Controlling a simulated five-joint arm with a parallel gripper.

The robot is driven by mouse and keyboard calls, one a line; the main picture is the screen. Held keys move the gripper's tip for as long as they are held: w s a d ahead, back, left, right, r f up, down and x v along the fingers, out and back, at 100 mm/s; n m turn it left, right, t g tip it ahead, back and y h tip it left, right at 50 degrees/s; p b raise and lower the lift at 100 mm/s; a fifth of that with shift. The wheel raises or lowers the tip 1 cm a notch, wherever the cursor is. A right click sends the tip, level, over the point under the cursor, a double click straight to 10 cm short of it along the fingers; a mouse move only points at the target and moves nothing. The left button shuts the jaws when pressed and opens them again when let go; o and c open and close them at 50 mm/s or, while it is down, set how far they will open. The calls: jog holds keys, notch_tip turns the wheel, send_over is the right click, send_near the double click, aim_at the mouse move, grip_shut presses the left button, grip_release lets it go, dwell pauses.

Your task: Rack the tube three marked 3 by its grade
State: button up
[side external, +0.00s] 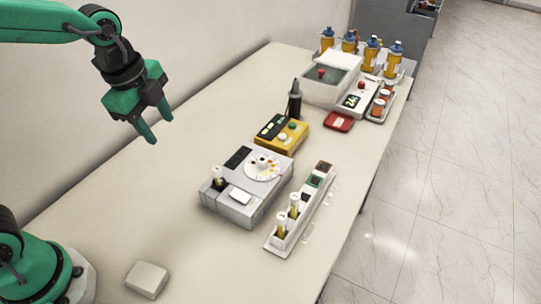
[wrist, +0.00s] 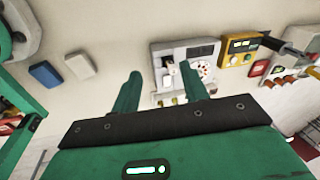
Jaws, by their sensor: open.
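My gripper (side external: 158,127) is open and empty, high above the table to the left of the grey instrument (side external: 240,208). In the wrist view its two green fingers (wrist: 160,72) stand apart. One capped tube (side external: 219,180) stands upright in the grey instrument's near left corner. Two more white-capped tubes with yellowish contents, a nearer one (side external: 281,224) and a farther one (side external: 294,206), stand in the long white rack (side external: 273,250). The rack's far end has green and red marked places. No number on any tube is legible, so I cannot tell which is marked 3.
The grey instrument carries a colour-dotted disc (side external: 263,166). Behind it are a yellow meter (side external: 281,133), a dark upright tool (side external: 295,100), a red box (side external: 339,122) and several bottles (side external: 370,55). A white block (side external: 147,279) lies in front. The table's left part is mostly clear.

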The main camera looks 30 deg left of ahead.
aim_at(217, 170)
jog(key=shift+w+d+f+m+g, duration=0.4)
jog(key=shift+w+d+f+m, duration=0.75)
jog(key=shift+m, duration=0.95)
jog(key=shift+w+d+f+m+g, duration=0.4)
jog(key=shift+w+d+f+m, duration=0.3)
jog(key=shift+d+f+m, duration=1.05)
jog(key=shift+w+d+f+m+g, duration=0.4)
jog(key=shift+w+d+f+m, duration=0.5)
jog(key=shift+m, duration=1.55)
jog(key=shift+d+f, duration=0.2)
jog(key=shift+f, duration=0.9)
jog(key=shift+d+f, duration=0.1)
jog(key=shift+f, duration=2.5)
grip_shut()
